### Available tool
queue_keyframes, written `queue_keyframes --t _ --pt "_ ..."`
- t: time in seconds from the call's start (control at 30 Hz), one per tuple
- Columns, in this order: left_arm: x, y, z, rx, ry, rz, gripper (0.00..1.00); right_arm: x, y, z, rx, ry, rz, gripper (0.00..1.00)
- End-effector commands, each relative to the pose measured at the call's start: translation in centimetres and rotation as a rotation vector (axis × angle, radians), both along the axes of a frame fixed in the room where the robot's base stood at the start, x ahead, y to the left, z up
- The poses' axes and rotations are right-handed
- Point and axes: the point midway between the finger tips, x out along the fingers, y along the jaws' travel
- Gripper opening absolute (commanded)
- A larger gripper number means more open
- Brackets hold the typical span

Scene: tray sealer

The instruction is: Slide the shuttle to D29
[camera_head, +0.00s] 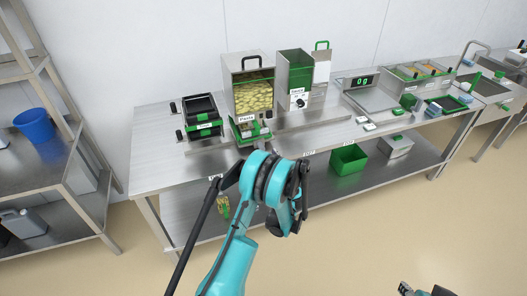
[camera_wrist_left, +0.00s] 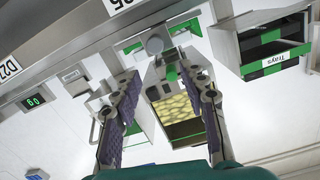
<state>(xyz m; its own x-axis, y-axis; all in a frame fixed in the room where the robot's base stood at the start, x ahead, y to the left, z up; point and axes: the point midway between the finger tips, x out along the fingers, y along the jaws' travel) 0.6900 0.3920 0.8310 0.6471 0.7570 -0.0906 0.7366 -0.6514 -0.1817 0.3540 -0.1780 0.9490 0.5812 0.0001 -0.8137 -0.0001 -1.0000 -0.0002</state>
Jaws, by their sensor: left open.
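The shuttle (camera_head: 251,130), a small carriage with green parts, stands on the steel bench in front of the pasta hopper (camera_head: 250,88). In the left wrist view, which is upside down, a round grey knob (camera_wrist_left: 155,45) and green bars show at the shuttle. My left gripper (camera_wrist_left: 158,70) is open and empty, with its fingers spread to either side of the knob's line and the knob just beyond the tips. I cannot tell whether they touch. My right gripper (camera_head: 424,290) is only partly in view at the bottom edge.
Position labels, including one reading D27 (camera_wrist_left: 9,70), run along the bench's front edge; D29 is not clearly readable. A tray holder (camera_head: 202,118) stands left of the shuttle, a sauce dispenser (camera_head: 297,80) right. Bare bench (camera_head: 300,138) lies to the shuttle's right. A green bin (camera_head: 348,160) sits below.

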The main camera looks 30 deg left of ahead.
Motion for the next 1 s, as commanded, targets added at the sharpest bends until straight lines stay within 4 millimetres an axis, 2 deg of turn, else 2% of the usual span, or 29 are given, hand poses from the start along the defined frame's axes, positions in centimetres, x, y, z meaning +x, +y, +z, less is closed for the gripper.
queue_keyframes --t 0.1,0.23,0.37,0.7,1.0 --pt "0.1 0.3 -2.0 0.033 -0.049 0.001 0.43 0.0 0.0 0.2 0.000 0.000 0.000 0.40" --pt "0.0 0.4 -2.9 0.051 -0.076 0.000 0.43 0.0 0.0 0.2 0.000 0.000 0.000 0.40" --pt "0.6 1.2 -3.2 0.053 -0.081 0.000 0.43 0.0 0.0 -0.2 0.000 0.000 0.000 0.40" --pt "4.1 5.2 -3.2 0.052 -0.079 0.000 0.43 0.0 0.0 -1.8 0.000 0.000 0.000 0.40" --pt "5.1 6.3 -3.0 0.052 -0.079 -0.001 0.43 0.0 0.0 -2.0 0.000 0.000 0.000 0.40"
